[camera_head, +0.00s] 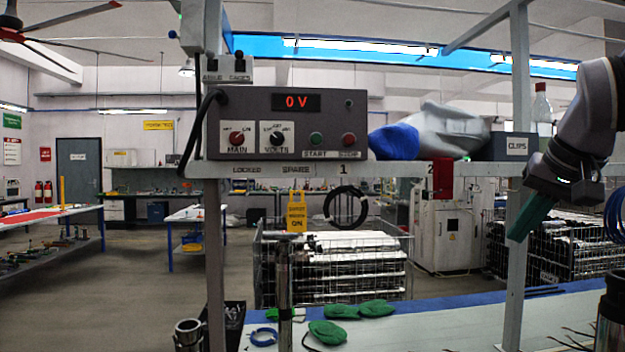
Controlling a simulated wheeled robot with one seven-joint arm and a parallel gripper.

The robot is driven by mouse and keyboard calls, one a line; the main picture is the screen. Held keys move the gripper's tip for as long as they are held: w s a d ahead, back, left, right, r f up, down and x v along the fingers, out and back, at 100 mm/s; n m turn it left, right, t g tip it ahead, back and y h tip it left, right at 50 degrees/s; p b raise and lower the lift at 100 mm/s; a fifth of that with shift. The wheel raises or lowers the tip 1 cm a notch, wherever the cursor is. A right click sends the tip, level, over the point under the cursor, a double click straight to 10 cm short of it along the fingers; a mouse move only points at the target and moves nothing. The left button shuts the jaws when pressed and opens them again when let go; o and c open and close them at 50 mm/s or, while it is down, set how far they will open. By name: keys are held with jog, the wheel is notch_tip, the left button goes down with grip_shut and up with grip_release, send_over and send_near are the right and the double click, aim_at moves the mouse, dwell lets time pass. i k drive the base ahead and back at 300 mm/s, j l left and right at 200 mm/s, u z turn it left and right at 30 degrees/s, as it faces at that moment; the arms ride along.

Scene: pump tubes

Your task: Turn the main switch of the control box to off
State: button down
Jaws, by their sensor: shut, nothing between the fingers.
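The control box (285,105) is a dark grey box on the shelf, left of the middle. Its red display reads 0 V. The main switch (237,138) is a red knob on a white plate labelled MAIN, at the box's lower left; its setting is too small to read. Beside it is a black VOLTS knob (278,139). My gripper (528,217) hangs at the right, well apart from the box, with green fingers pointing down. It is shut and empty.
START (316,139) and STOP (349,139) buttons sit right of the knobs. A grey and blue bundle (440,133) and a CLIPS box (515,146) stand on the shelf (400,170) between box and gripper. A shelf post (518,270) stands near my gripper.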

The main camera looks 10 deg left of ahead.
aim_at(237, 138)
jog(key=u, duration=1.2)
